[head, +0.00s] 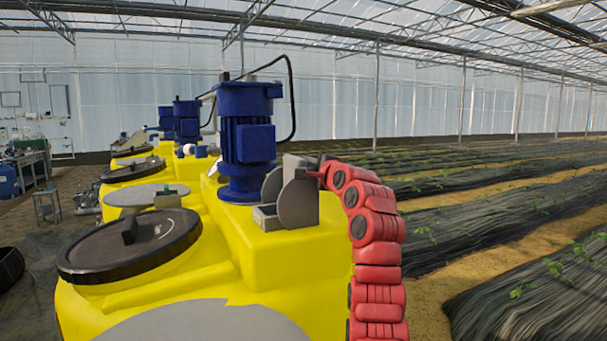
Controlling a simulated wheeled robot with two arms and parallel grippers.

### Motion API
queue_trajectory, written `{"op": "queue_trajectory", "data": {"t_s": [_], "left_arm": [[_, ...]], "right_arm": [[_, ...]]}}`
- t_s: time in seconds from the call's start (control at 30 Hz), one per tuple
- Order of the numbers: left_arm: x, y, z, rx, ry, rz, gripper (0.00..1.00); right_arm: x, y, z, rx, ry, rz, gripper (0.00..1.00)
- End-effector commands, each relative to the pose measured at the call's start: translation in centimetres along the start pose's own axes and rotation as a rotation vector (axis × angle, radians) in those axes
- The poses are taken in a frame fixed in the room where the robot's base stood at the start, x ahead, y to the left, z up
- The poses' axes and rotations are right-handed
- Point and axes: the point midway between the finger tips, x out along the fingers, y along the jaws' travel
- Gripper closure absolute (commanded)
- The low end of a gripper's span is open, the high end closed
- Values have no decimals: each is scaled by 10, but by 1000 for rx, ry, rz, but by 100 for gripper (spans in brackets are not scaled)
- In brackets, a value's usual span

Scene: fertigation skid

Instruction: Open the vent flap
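A grey fitting with upright round discs (298,203) and a small box-like base (265,217) sits on top of the nearest yellow tank (250,262), just right of a blue motor (247,140). It looks like the vent with its flap; I cannot tell how far the flap stands open. My red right arm rises from the bottom right and bends left at the top. Its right gripper (316,173) is small and dark, close against the upper right side of the grey fitting. I cannot tell whether it touches, and its fingers are mostly hidden. My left gripper is not in view.
A black round lid (130,244) with a handle sits on the tank at left. More yellow tanks with blue motors (187,120) stand in a row behind. A black cable (292,95) loops from the near motor. Planted beds (530,240) lie at right.

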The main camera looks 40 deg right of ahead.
Motion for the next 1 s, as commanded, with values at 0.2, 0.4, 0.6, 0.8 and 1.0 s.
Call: {"op": "queue_trajectory", "data": {"t_s": [0.2, 0.4, 0.6, 0.8, 1.0], "left_arm": [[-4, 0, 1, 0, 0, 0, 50], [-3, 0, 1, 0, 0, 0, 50], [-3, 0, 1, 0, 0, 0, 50], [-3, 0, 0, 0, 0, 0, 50], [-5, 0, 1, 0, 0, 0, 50]], "right_arm": [[0, 0, 0, 18, -2, -1, 100], [0, 0, 0, 18, -2, -1, 100], [0, 0, -1, 17, -1, -1, 61], [0, 0, -1, 17, 0, 0, 50], [-2, 0, -2, 17, 0, -1, 50]]}}
